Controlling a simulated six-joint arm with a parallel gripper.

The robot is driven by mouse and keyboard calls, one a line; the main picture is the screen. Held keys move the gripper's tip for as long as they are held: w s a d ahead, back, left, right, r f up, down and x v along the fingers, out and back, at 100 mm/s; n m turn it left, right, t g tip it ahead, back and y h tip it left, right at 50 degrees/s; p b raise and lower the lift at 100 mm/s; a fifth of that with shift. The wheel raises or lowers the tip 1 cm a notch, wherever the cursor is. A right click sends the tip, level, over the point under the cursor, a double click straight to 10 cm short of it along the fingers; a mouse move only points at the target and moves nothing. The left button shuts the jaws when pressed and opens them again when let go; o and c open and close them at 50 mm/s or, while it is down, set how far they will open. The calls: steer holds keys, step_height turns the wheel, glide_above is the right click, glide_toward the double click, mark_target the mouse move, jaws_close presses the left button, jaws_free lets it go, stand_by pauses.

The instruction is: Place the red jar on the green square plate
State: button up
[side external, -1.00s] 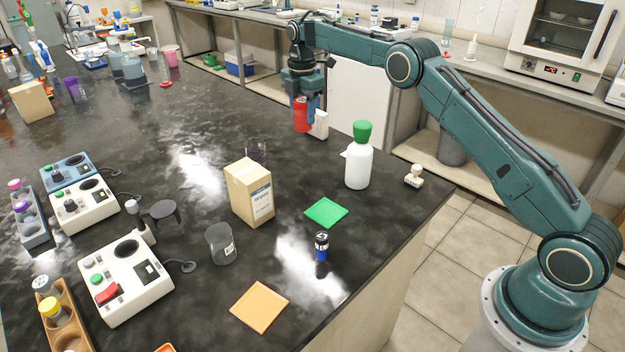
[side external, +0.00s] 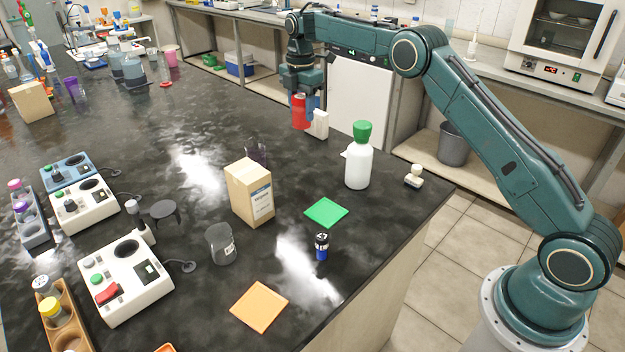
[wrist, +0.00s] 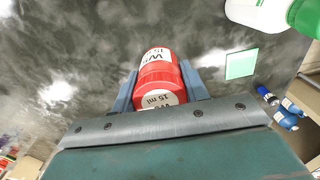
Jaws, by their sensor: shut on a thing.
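The red jar (side external: 299,112) is at the far side of the dark bench in the side view. My gripper (side external: 305,100) is shut on it, coming from above. In the wrist view the red jar (wrist: 160,80) with its white label sits between the two blue fingers (wrist: 161,88). I cannot tell whether its base touches the bench. The green square plate (side external: 326,212) lies flat and bare on the bench, nearer the camera, and shows at the right of the wrist view (wrist: 241,64).
A cardboard box (side external: 250,195), a dark blue-labelled vial (side external: 321,246) and an orange plate (side external: 259,306) are nearby.

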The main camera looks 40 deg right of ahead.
steer(key=s+a+r, duration=0.6)
steer(key=s, duration=0.1)
step_height(320, 180, up, 3)
steer(key=m, duration=0.2)
glide_above(326, 212)
step_height(326, 212, down, 20)
steer(key=shift+r, duration=0.1)
stand_by(1.0)
steer(key=shift+f, duration=0.2)
steer(key=o, duration=1)
steer(key=shift+r, duration=0.15)
